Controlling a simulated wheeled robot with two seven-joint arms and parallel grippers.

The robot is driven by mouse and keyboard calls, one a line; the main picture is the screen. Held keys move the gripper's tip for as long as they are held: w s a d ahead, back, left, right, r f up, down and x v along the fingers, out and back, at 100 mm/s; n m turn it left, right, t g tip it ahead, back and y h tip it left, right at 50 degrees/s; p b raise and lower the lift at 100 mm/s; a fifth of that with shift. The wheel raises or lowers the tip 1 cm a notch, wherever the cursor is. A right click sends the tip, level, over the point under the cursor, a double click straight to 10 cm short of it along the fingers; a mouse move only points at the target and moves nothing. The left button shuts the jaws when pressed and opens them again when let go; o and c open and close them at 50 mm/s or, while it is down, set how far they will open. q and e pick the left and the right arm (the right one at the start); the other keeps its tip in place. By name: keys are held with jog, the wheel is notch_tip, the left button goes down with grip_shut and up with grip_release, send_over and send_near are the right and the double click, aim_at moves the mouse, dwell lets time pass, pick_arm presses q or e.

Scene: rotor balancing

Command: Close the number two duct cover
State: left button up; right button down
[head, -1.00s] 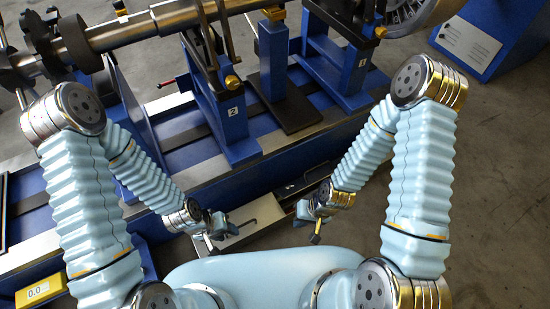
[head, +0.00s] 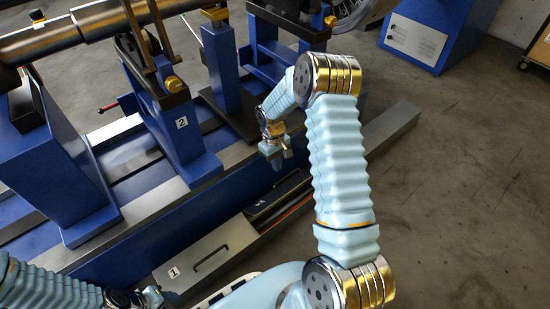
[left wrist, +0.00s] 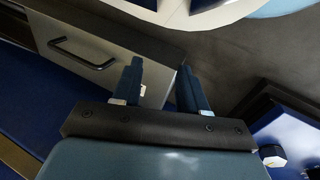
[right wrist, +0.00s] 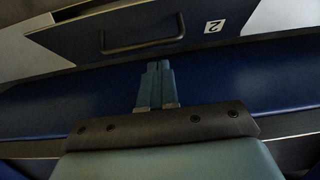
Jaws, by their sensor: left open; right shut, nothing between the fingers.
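The number two duct cover (right wrist: 160,22) is a panel with a dark bar handle (right wrist: 143,44) and a white label "2" (right wrist: 213,26) in the right wrist view. In the head view it is the dark panel (head: 276,198) low on the machine's front side; its exact angle is hard to tell. My right gripper (head: 277,163) is shut and empty, just above and behind that cover; its fingers (right wrist: 158,66) show apart from the handle. My left gripper (left wrist: 160,76) is open and empty beside the number one cover (head: 208,258), partly cut off in the head view.
The blue machine base (head: 150,235) runs diagonally, with blue pedestals (head: 180,135) and a grey shaft (head: 90,28) above it. The number one cover's handle (left wrist: 82,53) is near my left gripper. Floor (head: 450,200) at the right is clear.

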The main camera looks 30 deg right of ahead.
pick_arm(q)
jog(key=shift+f, duration=0.35)
pick_arm(e)
jog(key=f, duration=0.3)
jog(key=shift+s+f, duration=0.25)
jog(key=shift+f, duration=0.05)
jog(key=shift+s, duration=0.1)
